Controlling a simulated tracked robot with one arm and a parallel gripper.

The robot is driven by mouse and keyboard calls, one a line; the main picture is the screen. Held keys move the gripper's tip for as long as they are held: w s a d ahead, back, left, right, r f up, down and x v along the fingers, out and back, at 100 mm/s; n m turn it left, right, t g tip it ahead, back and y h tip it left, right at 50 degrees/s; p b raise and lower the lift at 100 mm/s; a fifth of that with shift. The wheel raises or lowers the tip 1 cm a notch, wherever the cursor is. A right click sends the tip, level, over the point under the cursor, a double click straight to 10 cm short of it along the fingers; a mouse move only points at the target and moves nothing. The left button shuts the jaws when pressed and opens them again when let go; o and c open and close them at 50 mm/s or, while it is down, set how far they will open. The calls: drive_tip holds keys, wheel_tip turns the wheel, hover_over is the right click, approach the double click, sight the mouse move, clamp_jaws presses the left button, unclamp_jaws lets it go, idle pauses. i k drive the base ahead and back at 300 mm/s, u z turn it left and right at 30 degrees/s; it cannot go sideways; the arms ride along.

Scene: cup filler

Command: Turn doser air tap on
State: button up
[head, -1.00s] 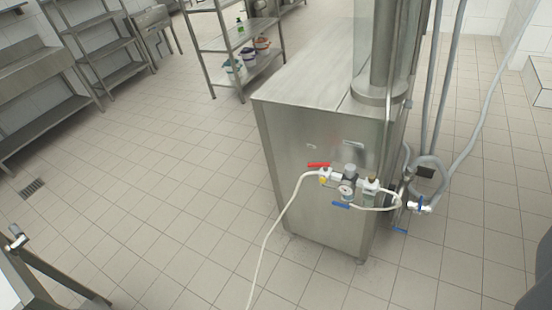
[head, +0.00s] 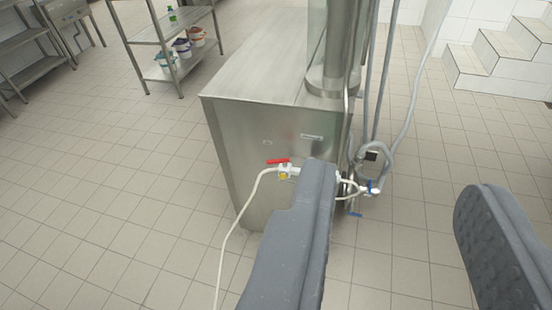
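The doser is a steel cabinet (head: 235,135) in the middle of the head view. A tap with a red lever (head: 278,161) sits on its near face, with a white hose running down from it. The lever lies roughly level. A tap with a blue handle (head: 373,187) is at the cabinet's right side, by the grey pipes. No label shows which is the air tap. My gripper (head: 398,185) is open, its two grey fingers wide apart in the foreground. The left finger hides the gauge and fittings between the taps.
Grey pipes (head: 381,85) rise at the cabinet's right. The white hose (head: 232,235) hangs to the floor at left. A steel shelf (head: 150,40) with several buckets stands at the back left, and white steps (head: 505,55) at the back right. Tiled floor is free on both sides.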

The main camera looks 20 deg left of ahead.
sight(285, 161)
drive_tip(key=i, duration=1)
